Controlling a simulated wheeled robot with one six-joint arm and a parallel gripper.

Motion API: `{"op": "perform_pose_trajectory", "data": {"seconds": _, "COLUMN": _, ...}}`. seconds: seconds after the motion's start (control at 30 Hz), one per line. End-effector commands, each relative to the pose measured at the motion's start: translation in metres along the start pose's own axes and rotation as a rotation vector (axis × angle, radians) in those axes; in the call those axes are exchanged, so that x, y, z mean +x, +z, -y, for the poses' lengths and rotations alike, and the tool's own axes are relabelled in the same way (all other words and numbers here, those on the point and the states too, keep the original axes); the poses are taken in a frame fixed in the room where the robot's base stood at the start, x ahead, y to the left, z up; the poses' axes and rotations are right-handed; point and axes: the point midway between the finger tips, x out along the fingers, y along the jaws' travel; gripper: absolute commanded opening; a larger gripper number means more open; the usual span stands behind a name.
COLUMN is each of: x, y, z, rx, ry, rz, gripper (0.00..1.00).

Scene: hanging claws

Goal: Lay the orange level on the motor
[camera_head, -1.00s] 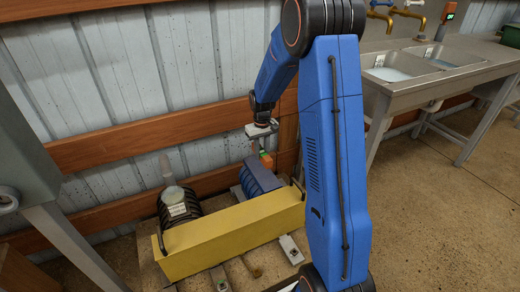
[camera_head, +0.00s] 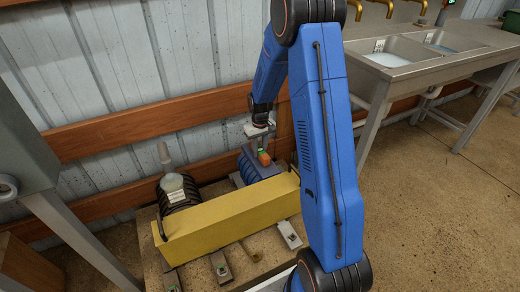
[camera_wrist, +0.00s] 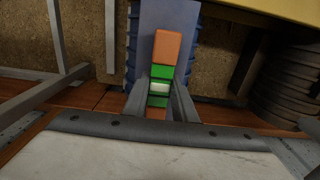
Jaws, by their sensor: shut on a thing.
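The orange level (camera_head: 264,158), with green bands and a pale middle, is held in my gripper (camera_head: 263,146). In the wrist view the level (camera_wrist: 168,45) shows between the two fingers of my gripper (camera_wrist: 160,98), which are shut on its banded middle. The blue ribbed motor (camera_head: 256,169) stands behind the yellow beam. Its flat blue top (camera_wrist: 147,22) lies beneath the level in the wrist view. The level is over the motor's top and close to it; I cannot tell whether they touch.
A long yellow beam (camera_head: 226,218) stands in front of the motor. A black ribbed cylinder (camera_head: 180,192) with a pale bottle-like top is left of the motor. A wooden rail (camera_head: 130,142) and metal wall are close behind. A sink bench (camera_head: 420,62) stands at right.

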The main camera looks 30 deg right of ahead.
Motion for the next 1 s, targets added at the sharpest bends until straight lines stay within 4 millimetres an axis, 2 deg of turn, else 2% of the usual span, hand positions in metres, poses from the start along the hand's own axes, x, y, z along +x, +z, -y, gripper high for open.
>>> {"op": "perform_pose_trajectory", "data": {"seconds": 0.97, "x": 0.0096, "y": 0.0001, "z": 0.0, "rx": 0.0, "ry": 0.0, "rz": 0.0, "gripper": 0.0}}
{"op": "perform_pose_trajectory", "data": {"seconds": 1.0, "x": 0.0096, "y": 0.0, "z": 0.0, "rx": 0.0, "ry": 0.0, "rz": 0.0, "gripper": 0.29}}
